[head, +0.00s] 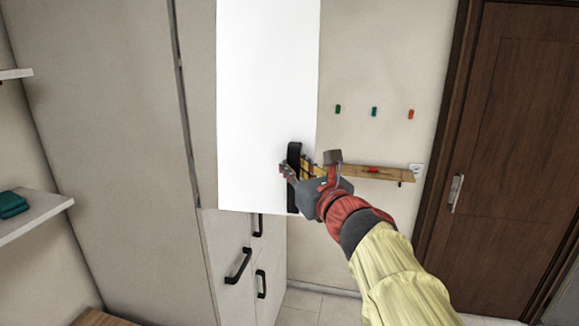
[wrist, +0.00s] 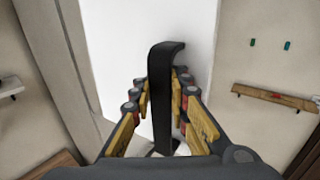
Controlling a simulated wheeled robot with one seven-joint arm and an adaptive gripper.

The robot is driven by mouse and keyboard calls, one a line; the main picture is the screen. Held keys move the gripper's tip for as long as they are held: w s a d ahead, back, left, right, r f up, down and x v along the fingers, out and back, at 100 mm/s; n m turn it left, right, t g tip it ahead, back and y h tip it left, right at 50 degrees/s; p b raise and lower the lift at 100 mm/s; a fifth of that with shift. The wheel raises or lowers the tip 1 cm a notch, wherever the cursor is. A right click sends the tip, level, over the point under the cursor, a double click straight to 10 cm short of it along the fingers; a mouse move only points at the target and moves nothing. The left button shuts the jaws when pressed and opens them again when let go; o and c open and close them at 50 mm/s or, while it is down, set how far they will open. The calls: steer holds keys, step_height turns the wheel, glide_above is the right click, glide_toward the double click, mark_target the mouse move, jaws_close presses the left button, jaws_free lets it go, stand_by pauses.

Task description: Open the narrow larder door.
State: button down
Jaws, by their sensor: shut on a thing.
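The narrow larder door (head: 265,80) is a tall white panel in the middle of the head view, standing out in front of the grey cabinet side. It also fills the upper middle of the wrist view (wrist: 190,30). Its black bar handle (head: 293,155) is upright near the door's lower right edge. My gripper (head: 302,173) is shut on this handle. In the wrist view the handle (wrist: 161,95) stands between the two yellow-padded fingers of my gripper (wrist: 160,95). The handle's lower end is partly hidden behind my gripper.
Lower cabinet fronts with black handles (head: 238,266) are below the door. A wooden wall rail (head: 385,174) and small coloured hooks (head: 374,111) are to the right. A brown room door (head: 520,130) is farther right. Shelves (head: 35,216) stand at left. Bare floor (head: 310,305) shows below.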

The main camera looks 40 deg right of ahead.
steer(key=c, duration=1.9)
jaws_free()
steer(key=shift+s+d, duration=0.25)
steer(key=shift+o, duration=1.1)
steer(key=shift+a, duration=0.1)
